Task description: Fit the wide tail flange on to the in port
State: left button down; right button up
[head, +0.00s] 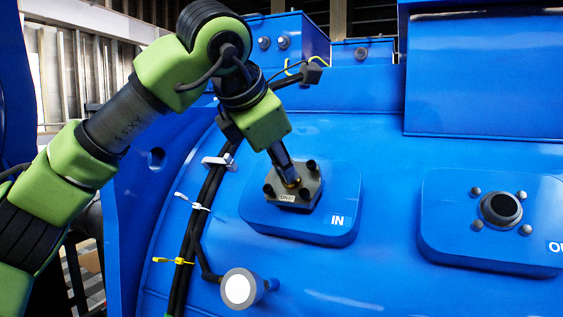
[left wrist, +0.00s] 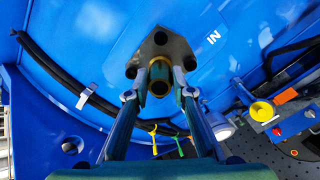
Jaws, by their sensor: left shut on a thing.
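The tail flange (head: 291,195) is a dark grey plate with a small label and a brass-coloured neck. It is in front of the raised blue pad of the in port (head: 340,218), marked IN. My left gripper (head: 290,178) is shut on its neck. In the left wrist view the brass neck (left wrist: 160,76) is between the two fingertips (left wrist: 159,90), and the grey plate (left wrist: 160,46) with dark holes is beyond it. The plate hides the port's opening and studs. I cannot tell whether it touches the pad. My right gripper is not in view.
The out port (head: 501,210) is on the right, with a dark opening and several studs around it. A round lamp with a white face (head: 240,289) stands out below the in port. Black cables (head: 208,190) with clips run down left of the pad.

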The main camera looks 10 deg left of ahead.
pick_arm(q)
jog(key=c, duration=1.7)
grip_release()
jog(key=shift+r, duration=0.25)
jog(key=shift+s, duration=0.2)
jog(key=shift+f, duration=0.35)
jog(key=shift+s+r, duration=0.15)
jog(key=shift+r, duration=0.15)
jog(key=v, duration=1.2)
